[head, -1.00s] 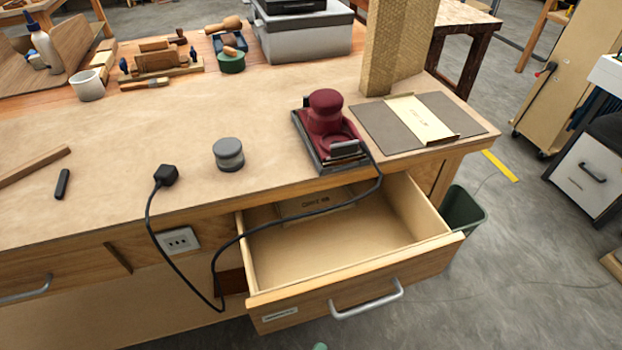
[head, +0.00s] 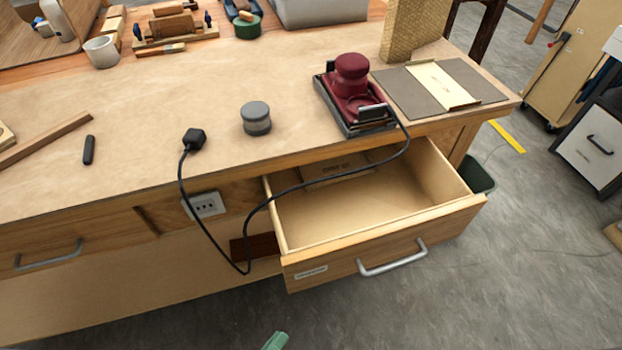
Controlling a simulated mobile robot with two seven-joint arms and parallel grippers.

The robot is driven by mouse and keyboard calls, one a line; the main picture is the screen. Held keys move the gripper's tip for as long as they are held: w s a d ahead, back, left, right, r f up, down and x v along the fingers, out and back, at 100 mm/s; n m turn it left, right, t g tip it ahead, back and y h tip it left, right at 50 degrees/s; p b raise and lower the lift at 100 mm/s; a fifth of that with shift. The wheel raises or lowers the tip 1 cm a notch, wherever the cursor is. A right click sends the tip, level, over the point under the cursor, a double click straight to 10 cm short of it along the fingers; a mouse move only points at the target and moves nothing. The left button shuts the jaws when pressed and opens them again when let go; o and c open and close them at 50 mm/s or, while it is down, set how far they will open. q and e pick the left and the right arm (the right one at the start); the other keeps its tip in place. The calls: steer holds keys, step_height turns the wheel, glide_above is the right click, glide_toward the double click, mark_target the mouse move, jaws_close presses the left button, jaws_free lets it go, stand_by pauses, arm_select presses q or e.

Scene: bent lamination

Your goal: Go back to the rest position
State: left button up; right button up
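Of my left gripper (head: 275,341), only a small green tip shows at the bottom edge of the head view. It is in front of and below the open drawer (head: 378,262), apart from it and from the bench. Its fingers cannot be told apart, so whether it is open or shut does not show. My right gripper is not in view. The drawer stands pulled out under the bench top, with a box (head: 335,170) at its back.
A dark red sander (head: 352,84) stands on the bench (head: 150,110) near its front edge; its cord (head: 330,184) hangs across the drawer. A black plug (head: 195,139) and a grey round piece (head: 256,117) lie left of it. Open floor (head: 480,300) is at the lower right.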

arm_select(q)
steer(key=s+a+f+m+g+y, duration=0.45)
steer(key=s+a+m, duration=0.3)
steer(key=a, duration=0.45)
steer(key=s+a+f+m+g+y, duration=0.45)
steer(key=s+a+m, duration=0.3)
steer(key=a, duration=0.45)
steer(key=d+n+t, duration=0.1)
steer(key=d+n, duration=0.5)
steer(key=d, duration=0.5)
steer(key=w+r+t+p, duration=0.2)
steer(key=w+r+p, duration=0.4)
steer(key=r+p, duration=0.2)
step_height(320, 180, up, 2)
steer(key=shift+w+a+r+p, duration=0.1)
steer(key=shift+w+a+p, duration=0.05)
steer(key=shift+p, duration=0.15)
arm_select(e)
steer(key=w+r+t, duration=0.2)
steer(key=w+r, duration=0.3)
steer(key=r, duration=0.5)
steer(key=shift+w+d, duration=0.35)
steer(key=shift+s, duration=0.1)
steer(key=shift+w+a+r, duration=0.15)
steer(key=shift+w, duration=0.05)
